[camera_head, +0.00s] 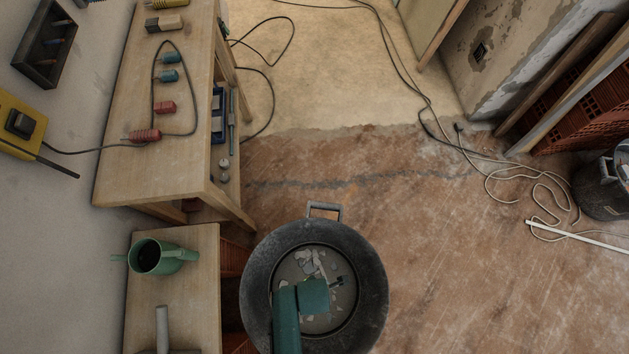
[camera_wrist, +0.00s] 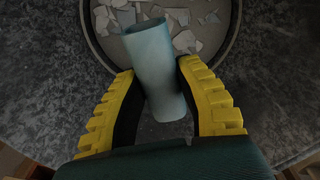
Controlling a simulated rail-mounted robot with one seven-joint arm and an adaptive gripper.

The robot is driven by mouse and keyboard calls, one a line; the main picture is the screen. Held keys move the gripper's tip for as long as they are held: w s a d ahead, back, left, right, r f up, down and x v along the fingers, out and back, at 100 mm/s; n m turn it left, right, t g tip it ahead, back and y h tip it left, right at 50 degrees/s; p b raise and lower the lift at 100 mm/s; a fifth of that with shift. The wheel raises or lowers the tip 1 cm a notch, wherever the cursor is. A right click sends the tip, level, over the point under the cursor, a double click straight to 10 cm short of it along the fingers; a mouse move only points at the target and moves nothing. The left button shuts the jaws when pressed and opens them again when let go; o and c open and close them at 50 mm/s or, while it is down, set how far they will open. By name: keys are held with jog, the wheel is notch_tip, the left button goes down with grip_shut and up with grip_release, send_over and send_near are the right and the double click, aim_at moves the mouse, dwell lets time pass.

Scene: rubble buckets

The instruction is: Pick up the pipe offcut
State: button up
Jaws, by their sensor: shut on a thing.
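The pipe offcut (camera_wrist: 157,70), a pale blue-grey hollow cylinder, is between the two yellow-and-black fingers of my gripper (camera_wrist: 155,88) in the wrist view. The fingers are shut on it, one on each side, and it is slightly tilted. Behind it in that view is the inside of the dark bucket with pale rubble. In the head view my gripper (camera_head: 338,283) is over the black bucket (camera_head: 262,262), and my arm hides the pipe offcut there.
Broken rubble (camera_head: 312,263) lies in the bucket. A small wooden table (camera_head: 195,300) on the left holds a green watering can (camera_head: 160,257) and a pale grey cylinder (camera_head: 162,328). A workbench (camera_head: 125,110) stands behind it.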

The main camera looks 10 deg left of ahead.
notch_tip(320, 180, up, 10)
jog(key=p, duration=0.9)
